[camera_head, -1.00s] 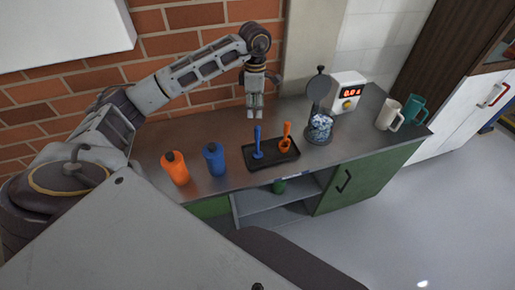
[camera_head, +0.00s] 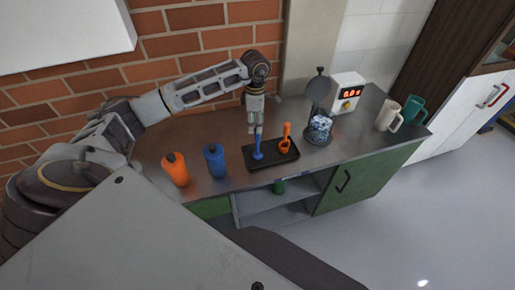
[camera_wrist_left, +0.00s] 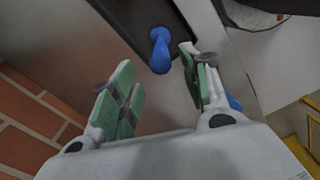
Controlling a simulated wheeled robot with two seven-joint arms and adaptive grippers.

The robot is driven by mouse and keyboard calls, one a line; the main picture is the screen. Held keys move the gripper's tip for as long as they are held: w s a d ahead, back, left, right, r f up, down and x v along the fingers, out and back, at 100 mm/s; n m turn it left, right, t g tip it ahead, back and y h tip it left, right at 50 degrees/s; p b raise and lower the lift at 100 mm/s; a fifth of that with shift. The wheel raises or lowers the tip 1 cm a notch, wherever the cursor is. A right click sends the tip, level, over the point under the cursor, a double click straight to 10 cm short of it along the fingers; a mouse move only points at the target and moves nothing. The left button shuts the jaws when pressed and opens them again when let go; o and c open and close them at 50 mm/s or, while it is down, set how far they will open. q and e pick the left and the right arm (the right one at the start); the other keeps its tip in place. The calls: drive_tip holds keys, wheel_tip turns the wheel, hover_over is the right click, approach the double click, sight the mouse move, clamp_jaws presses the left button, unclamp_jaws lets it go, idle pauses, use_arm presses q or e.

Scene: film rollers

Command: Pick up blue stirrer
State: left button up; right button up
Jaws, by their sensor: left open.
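The blue stirrer (camera_head: 258,149) stands upright on the black tray (camera_head: 288,161) on the counter. It also shows in the left wrist view (camera_wrist_left: 160,52), lying ahead of and between the two green-padded fingers. My left gripper (camera_head: 254,129) is right above and behind the stirrer's top in the head view. In the left wrist view my left gripper (camera_wrist_left: 160,92) is open and empty. Whether a finger touches the stirrer cannot be told. My right gripper is not in view.
An orange stirrer (camera_head: 285,139) stands on the same tray, to the right. A blue bottle (camera_head: 215,162) and an orange bottle (camera_head: 175,169) stand left of it. A lidded glass container (camera_head: 320,127), a display box (camera_head: 347,93) and mugs (camera_head: 388,114) stand right.

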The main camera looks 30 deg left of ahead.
sight(258, 135)
use_arm(q)
drive_tip(key=shift+f, duration=0.9)
drive_tip(key=shift+f, duration=0.1)
drive_tip(key=shift+d+f+p, duration=0.2)
drive_tip(key=shift+f+p, duration=0.2)
drive_tip(key=shift+f, duration=0.2)
drive_tip(key=shift+d+f+p, duration=0.15)
drive_tip(key=shift+f+p, duration=0.3)
drive_tip(key=shift+f, duration=1.45)
clamp_jaws()
